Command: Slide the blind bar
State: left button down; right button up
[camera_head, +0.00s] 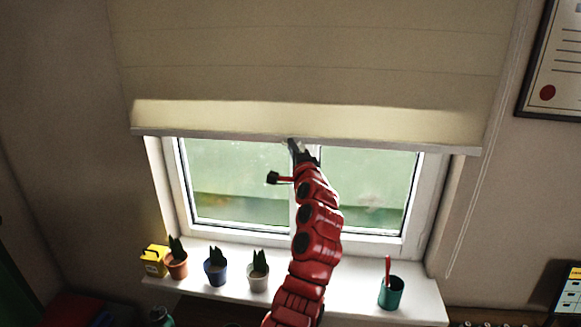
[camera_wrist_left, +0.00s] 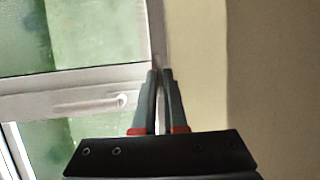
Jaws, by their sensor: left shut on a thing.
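The cream window blind (camera_head: 300,60) hangs over the upper part of the window. Its pale bottom bar (camera_head: 220,136) runs across just above the glass, slightly lower at the right end. My left gripper (camera_head: 291,143) reaches up from below and meets the bar near its middle. In the left wrist view the gripper (camera_wrist_left: 160,75) has its two fingers close together, shut on the blind bar (camera_wrist_left: 157,30), with the blind fabric (camera_wrist_left: 270,60) to the right. The fingertips hide the gripped spot. My right gripper is not in view.
The white window frame (camera_head: 428,200) stands behind my arm. A sill (camera_head: 340,300) below holds a yellow box (camera_head: 154,260), several potted plants (camera_head: 215,268) and a teal cup (camera_head: 391,293). A cord (camera_head: 470,200) hangs at right, near a framed certificate (camera_head: 557,70).

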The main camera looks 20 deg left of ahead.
aim_at(288, 128)
pick_arm(q)
jog(key=shift+r+p, duration=0.4)
jog(key=shift+r, duration=1.35)
jog(key=c, duration=1)
grip_release()
jog(key=shift+o, duration=0.2)
jog(key=b+v, duration=0.6)
jog(key=v, duration=1.1)
jog(key=shift+d+f, duration=0.15)
jog(key=shift+f, duration=0.05)
jog(key=shift+s, duration=0.1)
